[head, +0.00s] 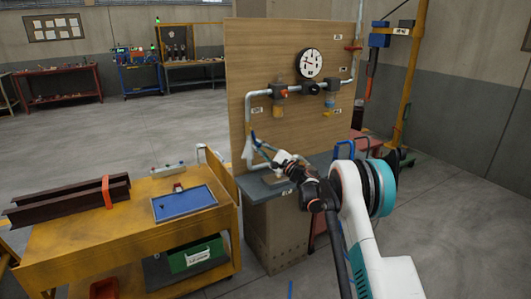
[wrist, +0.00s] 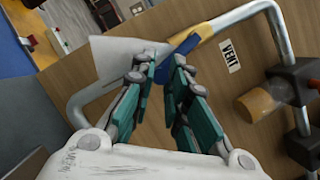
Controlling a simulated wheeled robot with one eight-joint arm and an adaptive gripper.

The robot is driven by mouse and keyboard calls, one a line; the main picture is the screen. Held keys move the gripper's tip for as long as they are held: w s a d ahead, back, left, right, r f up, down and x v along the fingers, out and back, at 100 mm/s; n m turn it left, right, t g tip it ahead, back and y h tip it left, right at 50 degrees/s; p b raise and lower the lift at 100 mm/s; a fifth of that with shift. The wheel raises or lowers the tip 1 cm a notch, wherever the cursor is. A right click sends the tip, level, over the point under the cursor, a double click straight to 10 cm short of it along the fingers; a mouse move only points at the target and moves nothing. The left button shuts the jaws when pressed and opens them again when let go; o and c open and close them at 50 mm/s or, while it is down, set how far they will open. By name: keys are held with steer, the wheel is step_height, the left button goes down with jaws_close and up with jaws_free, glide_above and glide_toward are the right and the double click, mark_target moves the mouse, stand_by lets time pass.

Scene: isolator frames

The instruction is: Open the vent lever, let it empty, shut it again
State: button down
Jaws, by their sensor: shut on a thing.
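The blue vent lever (wrist: 184,45) is on a pipe branch next to the VENT label (wrist: 231,56) in the wrist view. In the head view the blue lever (head: 254,138) shows small at the panel's left pipe. My gripper (wrist: 165,62) is shut on the lever, its teal-padded fingers narrowed around it; the exact contact is partly hidden. In the head view my gripper (head: 266,153) reaches the lever from the right. A pale cone-shaped patch (wrist: 112,58) spreads from the branch end and looks like a vent plume. A round dial gauge (head: 310,63) sits higher on the panel.
The wooden panel (head: 240,95) carries grey pipe, valves and a red handle (head: 353,47). A grey bench top (head: 255,188) lies below. A yellow cart (head: 130,215) with a blue tray (head: 184,203) stands left. Floor is open behind it.

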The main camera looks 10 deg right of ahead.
steer(key=shift+s+a+f+m+t+h+b, duration=0.2)
steer(key=shift+a+m+t, duration=0.3)
steer(key=shift+m, duration=0.55)
steer(key=shift+s+a+m+t+h+b, duration=0.1)
steer(key=shift+a+m+t+h, duration=0.3)
steer(key=shift+m, duration=0.65)
steer(key=shift+a, duration=0.1)
steer(key=c, duration=1.6)
jaws_free()
steer(key=shift+a, duration=0.1)
steer(key=shift+o, duration=0.2)
steer(key=v, duration=1.2)
steer(key=shift+f, duration=0.1)
